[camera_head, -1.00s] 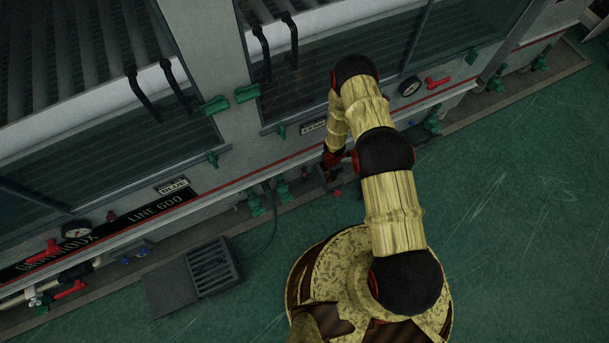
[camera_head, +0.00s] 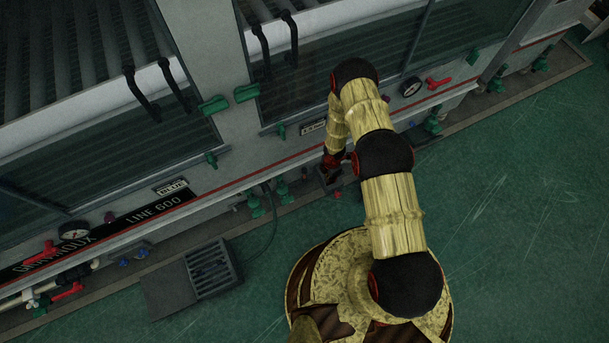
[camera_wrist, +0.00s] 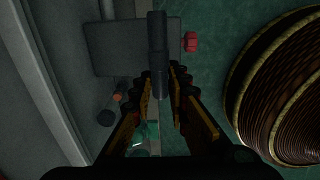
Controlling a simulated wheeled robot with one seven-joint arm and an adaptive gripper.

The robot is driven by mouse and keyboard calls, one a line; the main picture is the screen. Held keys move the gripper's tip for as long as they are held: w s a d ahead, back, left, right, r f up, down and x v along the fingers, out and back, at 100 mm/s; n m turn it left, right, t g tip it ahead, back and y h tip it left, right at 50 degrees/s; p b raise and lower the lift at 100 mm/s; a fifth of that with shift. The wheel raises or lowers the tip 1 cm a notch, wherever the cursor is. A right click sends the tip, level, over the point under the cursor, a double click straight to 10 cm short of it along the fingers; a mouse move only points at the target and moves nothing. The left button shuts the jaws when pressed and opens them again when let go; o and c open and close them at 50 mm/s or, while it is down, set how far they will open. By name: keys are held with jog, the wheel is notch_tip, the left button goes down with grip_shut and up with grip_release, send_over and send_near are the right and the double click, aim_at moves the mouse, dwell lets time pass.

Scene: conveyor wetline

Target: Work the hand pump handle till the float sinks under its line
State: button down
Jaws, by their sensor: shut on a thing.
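A dark upright handle bar (camera_wrist: 157,40), which looks like the hand pump handle, stands between the fingers of my gripper (camera_wrist: 164,84) in the wrist view. The gripper is shut on it. Behind the handle is a flat grey plate or box (camera_wrist: 108,50) with a red knob (camera_wrist: 190,42) at its right side. In the head view my gripper (camera_head: 332,163) is low against the machine's front edge, and the arm hides much of the pump there. I cannot make out the float or its line in either view.
The long grey machine carries green valves (camera_head: 257,205), a red-handled valve (camera_head: 438,83) and gauges (camera_head: 411,87). A floor grate (camera_head: 210,268) lies at lower left. A small orange-tipped part (camera_wrist: 118,97) sits left of my fingers. The green floor (camera_head: 510,200) at right is clear.

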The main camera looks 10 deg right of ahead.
jog(key=shift+w+r+p, duration=0.2)
jog(key=shift+r+p, duration=0.75)
jog(key=shift+r, duration=0.55)
jog(key=shift+f+b, duration=1.7)
jog(key=shift+f, duration=0.7)
jog(key=c, duration=1.7)
grip_release()
jog(key=shift+s, duration=0.1)
jog(key=shift+c, duration=0.2)
